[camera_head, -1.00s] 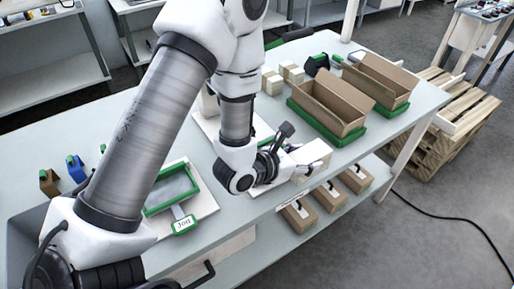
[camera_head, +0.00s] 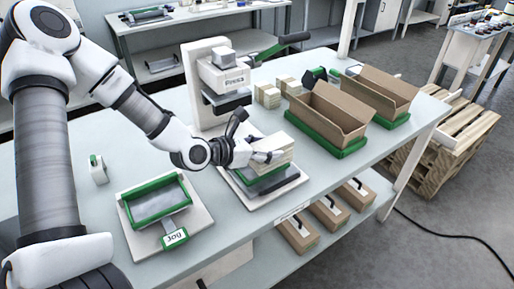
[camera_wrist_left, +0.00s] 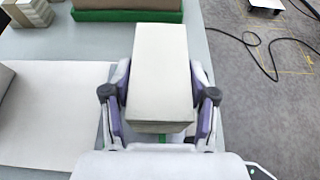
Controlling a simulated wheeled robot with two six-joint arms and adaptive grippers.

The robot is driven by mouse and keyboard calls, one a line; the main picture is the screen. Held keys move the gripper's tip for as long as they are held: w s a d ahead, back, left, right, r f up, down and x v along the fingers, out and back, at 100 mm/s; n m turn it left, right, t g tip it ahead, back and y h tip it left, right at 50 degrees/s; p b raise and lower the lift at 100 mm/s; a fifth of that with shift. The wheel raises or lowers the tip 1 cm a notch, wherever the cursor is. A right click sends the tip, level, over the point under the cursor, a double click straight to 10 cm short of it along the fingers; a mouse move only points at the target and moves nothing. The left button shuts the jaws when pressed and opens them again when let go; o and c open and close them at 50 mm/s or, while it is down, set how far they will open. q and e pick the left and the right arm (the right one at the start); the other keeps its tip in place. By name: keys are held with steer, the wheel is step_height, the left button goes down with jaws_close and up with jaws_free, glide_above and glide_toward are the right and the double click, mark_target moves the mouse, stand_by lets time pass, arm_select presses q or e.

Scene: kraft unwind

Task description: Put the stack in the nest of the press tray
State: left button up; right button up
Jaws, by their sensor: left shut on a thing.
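My left gripper (camera_head: 262,157) is shut on the stack (camera_head: 277,149), a pale block of several layers. In the left wrist view the stack (camera_wrist_left: 160,70) sits between the two fingers (camera_wrist_left: 160,112). The gripper holds it over the back part of the press tray (camera_head: 287,186), which has a green edge and a grey bed on a white base before the press (camera_head: 225,76). The stack and gripper hide part of the tray; I cannot tell whether the stack touches it. My right gripper is not in view.
A second green-framed tray (camera_head: 139,222) with a "Job" tag lies to the left. Two open cardboard boxes (camera_head: 345,108) on green bases stand to the right, with pale stacks (camera_head: 267,95) behind the press tray. More boxes (camera_head: 330,213) sit on the lower shelf.

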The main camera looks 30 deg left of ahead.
mark_target(257, 143)
arm_select(q)
steer(key=a, duration=0.2)
steer(key=a+p, duration=0.1)
steer(key=shift+w+a, duration=0.1)
steer(key=shift+w, duration=0.15)
step_height(257, 143, down, 4)
steer(key=shift+r, duration=0.1)
steer(key=shift+w, duration=0.15)
steer(key=shift+s+a+f+b, duration=0.1)
steer(key=shift+s+f+b, duration=0.1)
steer(key=shift+b, duration=0.2)
steer(key=o, duration=1)
steer(key=shift+c, duration=0.2)
steer(key=o, duration=0.3)
steer(key=shift+w, duration=0.1)
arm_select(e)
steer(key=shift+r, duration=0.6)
